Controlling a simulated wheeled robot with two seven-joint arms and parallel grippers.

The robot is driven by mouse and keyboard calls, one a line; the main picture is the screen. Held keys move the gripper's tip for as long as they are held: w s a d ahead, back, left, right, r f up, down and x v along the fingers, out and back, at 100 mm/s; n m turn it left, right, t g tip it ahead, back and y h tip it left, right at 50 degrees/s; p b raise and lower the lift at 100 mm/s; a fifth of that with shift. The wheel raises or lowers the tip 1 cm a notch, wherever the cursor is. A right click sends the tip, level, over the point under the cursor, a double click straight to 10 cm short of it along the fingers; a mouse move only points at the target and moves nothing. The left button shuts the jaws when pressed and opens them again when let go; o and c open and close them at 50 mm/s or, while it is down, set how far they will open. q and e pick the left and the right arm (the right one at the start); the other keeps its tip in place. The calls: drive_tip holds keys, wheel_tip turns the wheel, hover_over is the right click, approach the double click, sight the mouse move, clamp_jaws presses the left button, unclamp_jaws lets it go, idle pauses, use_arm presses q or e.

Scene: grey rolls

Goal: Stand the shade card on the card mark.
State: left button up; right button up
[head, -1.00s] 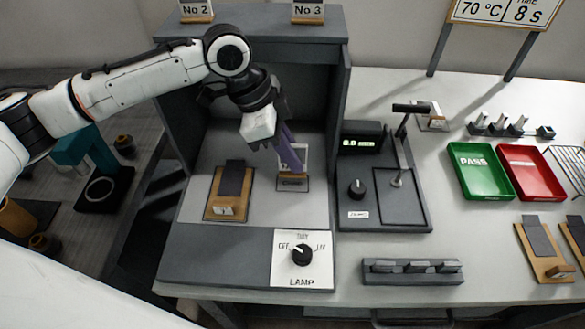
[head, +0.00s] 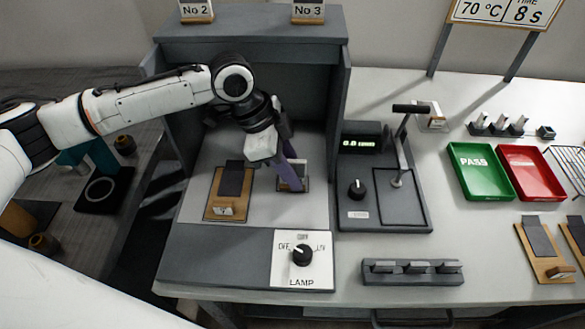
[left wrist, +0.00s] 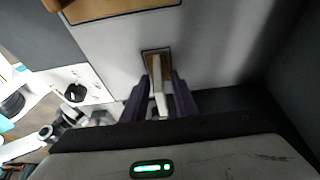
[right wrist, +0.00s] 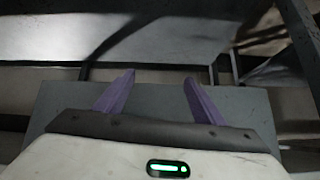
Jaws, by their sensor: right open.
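The shade card (head: 284,171), a small pale card on a wooden foot, stands upright inside the grey booth at the card mark (head: 304,187), a dark-edged patch on the booth floor. One purple finger of my left gripper (head: 290,180) covers much of it in the head view. In the left wrist view the card (left wrist: 158,100) shows edge-on between the two fingers of my left gripper (left wrist: 160,88), its foot (left wrist: 158,66) over the mark. The jaws look shut on the card, though any slight gap is hard to judge. My right gripper (right wrist: 159,80) is open and empty.
A wooden board with a dark strip (head: 232,180) lies left of the card. The lamp dial (head: 302,254) is on the booth front. A grey device with a lever (head: 398,180) stands right of the booth; green (head: 479,170) and red (head: 532,171) trays lie beyond.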

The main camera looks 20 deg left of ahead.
use_arm(q)
drive_tip(key=shift+r, duration=0.1)
drive_tip(key=v, duration=1.2)
idle(1.8)
